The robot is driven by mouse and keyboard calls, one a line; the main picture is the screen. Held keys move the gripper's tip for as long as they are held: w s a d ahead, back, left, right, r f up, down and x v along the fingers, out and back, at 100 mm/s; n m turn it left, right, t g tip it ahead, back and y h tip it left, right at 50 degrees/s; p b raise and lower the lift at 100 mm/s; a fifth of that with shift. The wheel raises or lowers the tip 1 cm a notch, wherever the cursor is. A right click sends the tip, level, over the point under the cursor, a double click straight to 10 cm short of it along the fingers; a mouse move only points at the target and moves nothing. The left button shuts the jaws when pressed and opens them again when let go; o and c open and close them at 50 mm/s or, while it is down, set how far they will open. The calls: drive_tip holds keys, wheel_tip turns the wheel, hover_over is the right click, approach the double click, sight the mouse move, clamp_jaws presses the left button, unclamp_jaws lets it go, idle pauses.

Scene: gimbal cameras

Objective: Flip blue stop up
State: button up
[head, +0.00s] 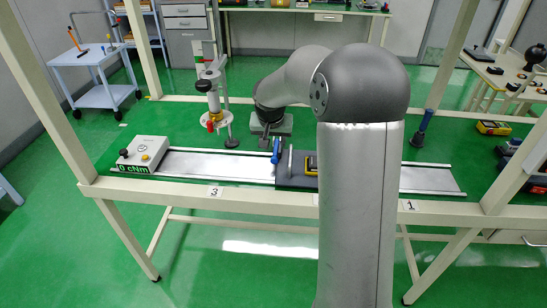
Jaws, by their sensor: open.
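The blue stop (276,151) is a small blue piece at the left end of a dark carriage (290,182) on the long metal rail. It appears roughly upright, but its exact angle is too small to tell. My gripper (265,141) points down just behind and to the left of the blue stop. The fingers are small and dark here; I cannot tell whether they touch the stop. My arm hides the right part of the carriage.
The metal rail (215,165) runs along the table, with a grey box (142,153) reading 0 cNm at its left end. A yellow-black device (311,163) sits on the carriage. A tall stand (213,95) rises behind the rail. A blue-handled tool (424,125) stands to the right.

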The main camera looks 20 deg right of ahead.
sight(274, 158)
drive_tip(key=x, duration=1.2)
drive_tip(key=shift+f, duration=0.15)
drive_tip(key=shift+d, duration=0.1)
clamp_jaws()
drive_tip(key=shift+p, duration=0.3)
